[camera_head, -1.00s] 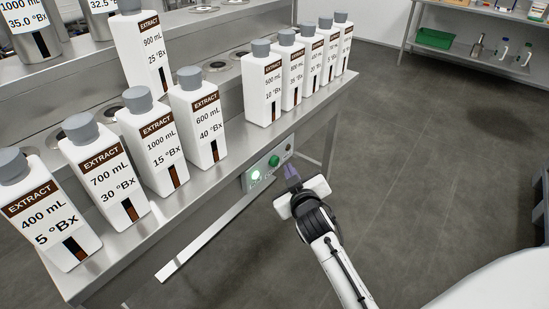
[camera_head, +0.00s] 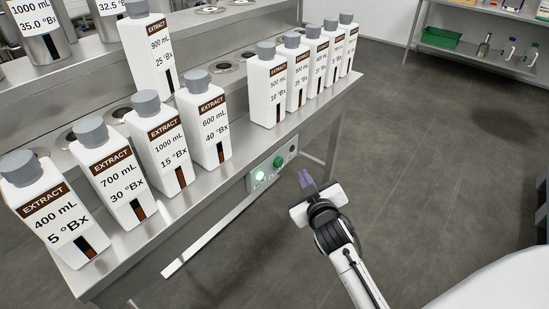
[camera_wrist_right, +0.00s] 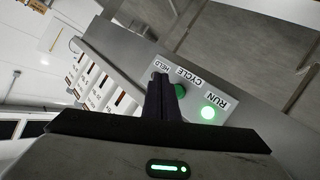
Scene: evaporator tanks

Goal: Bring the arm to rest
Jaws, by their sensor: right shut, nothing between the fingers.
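My right gripper (camera_head: 307,181) is in front of the bench, to the right of and apart from the control panel (camera_head: 264,178). Its purple-grey fingers are together with nothing between them; they also show in the right wrist view (camera_wrist_right: 161,97), pointing toward the panel. The panel has a green button (camera_head: 279,162) and a lit green lamp (camera_head: 259,175). In the wrist view the panel reads "HELD", "CYCLE" and "RUN", with the lit lamp (camera_wrist_right: 208,112) beside "RUN". The fingers partly hide the green button there. My left gripper is not in view.
The steel bench (camera_head: 222,178) carries several white extract bottles, such as the 400 mL one (camera_head: 52,215) at the near left and the 600 mL one (camera_head: 208,125). A shelf with a green bin (camera_head: 440,37) stands at the back right. The grey floor (camera_head: 440,150) right of the bench is open.

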